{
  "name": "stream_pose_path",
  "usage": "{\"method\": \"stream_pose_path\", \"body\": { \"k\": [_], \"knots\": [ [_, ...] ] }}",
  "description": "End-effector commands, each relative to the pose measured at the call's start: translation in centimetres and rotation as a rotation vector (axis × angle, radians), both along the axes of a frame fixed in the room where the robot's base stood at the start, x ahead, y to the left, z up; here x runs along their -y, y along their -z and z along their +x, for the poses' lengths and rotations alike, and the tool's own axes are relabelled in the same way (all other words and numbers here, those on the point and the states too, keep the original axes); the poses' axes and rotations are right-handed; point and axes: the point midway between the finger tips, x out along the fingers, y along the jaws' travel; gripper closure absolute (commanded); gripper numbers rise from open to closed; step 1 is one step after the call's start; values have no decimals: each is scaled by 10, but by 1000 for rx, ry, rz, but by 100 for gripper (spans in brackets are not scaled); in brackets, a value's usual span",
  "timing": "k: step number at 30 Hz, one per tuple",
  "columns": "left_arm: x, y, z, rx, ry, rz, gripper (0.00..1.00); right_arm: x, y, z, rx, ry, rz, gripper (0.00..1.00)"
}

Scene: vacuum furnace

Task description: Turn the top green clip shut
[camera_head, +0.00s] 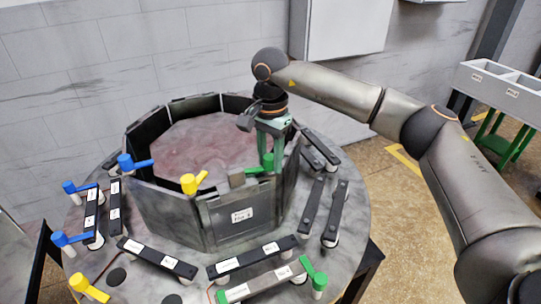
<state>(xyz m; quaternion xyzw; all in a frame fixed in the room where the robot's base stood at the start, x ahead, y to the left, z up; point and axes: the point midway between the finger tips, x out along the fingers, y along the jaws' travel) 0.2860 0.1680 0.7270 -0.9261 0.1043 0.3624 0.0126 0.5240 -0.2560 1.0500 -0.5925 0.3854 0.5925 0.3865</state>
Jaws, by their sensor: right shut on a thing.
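The top green clip (257,170) is on the upper rim of the octagonal furnace chamber (238,215), at its front right. Its flat green lever points left along the rim. My right gripper (272,165), with green fingers, reaches down from above and is shut on the clip at its right end. The fingers hide part of the clip. A second green clip (316,280) sits low at the front right of the round table. My left gripper is not in view.
A yellow clip (191,183) and a blue clip (135,163) are also on the chamber rim. More blue clips (72,239), a yellow clip (88,288) and several dark labelled bars (253,257) lie on the round table (205,283) around the chamber. A grey bin (500,85) stands at the right.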

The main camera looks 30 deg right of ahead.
Motion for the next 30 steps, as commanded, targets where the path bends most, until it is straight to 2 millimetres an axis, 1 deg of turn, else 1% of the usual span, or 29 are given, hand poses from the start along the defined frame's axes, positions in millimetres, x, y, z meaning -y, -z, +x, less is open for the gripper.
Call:
{"method": "stream_pose_path", "body": {
  "k": [6,13,21,30],
  "knots": [
    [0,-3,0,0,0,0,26,-2,-2,1,4,-164,5,100],
    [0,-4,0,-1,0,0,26,-2,-2,0,3,-276,3,100],
    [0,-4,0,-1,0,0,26,-2,-1,-1,0,-331,4,100],
    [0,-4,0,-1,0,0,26,-3,0,-2,-5,-338,4,100]
  ]
}}
